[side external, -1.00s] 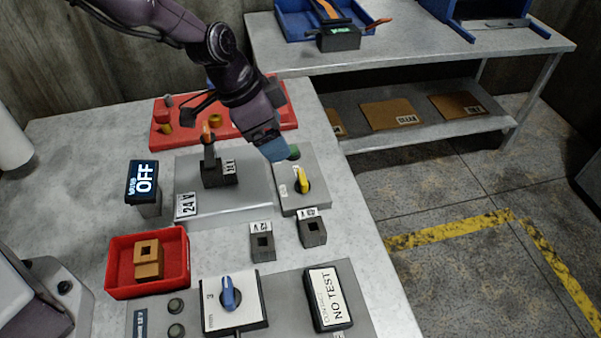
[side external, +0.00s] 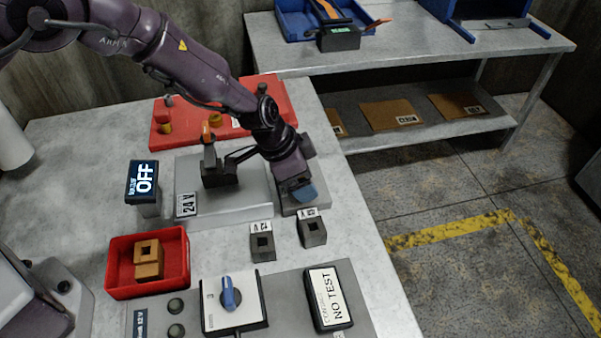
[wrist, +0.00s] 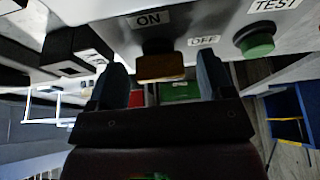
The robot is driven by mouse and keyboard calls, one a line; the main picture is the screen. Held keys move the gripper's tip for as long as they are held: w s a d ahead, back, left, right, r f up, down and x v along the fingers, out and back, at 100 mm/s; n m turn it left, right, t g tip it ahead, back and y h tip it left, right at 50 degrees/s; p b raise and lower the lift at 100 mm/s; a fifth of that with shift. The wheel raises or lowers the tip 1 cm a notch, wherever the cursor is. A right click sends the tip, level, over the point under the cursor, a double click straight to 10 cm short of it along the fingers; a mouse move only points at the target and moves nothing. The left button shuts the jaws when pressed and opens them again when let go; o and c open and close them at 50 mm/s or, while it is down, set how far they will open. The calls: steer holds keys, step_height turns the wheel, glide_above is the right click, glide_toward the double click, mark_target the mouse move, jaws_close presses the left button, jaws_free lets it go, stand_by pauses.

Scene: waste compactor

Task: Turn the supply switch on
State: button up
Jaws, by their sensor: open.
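In the wrist view an ON label (wrist: 150,18) and an OFF label (wrist: 203,40) are beside the knob. My gripper (wrist: 163,82) is open, with one blue-tipped finger on each side of the knob and small gaps visible. In the side view my gripper (side external: 301,191) is over the box and hides the knob. The display (side external: 143,180) reads OFF.
A green TEST button (wrist: 256,43) is beside the switch. Two dark socket blocks (side external: 262,243) (side external: 312,232) stand just in front of the box. A red bin (side external: 117,282) is at the front left.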

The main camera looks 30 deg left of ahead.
steer(key=c, duration=0.9)
steer(key=n, duration=0.2)
steer(key=n+t+y, duration=0.1)
steer(key=n, duration=0.1)
steer(key=shift+s+d+n+y, duration=0.1)
steer(key=shift+n+y, duration=0.2)
steer(key=shift+n, duration=0.1)
steer(key=n+y, duration=0.1)
steer(key=n, duration=0.3)
steer(key=shift+y, duration=0.4)
steer(key=n+y, duration=0.1)
steer(key=n, duration=0.4)
steer(key=shift+d+y, duration=0.1)
steer(key=shift+y, duration=0.3)
steer(key=shift+n+g+y, duration=0.5)
steer(key=shift+n, duration=1.5)
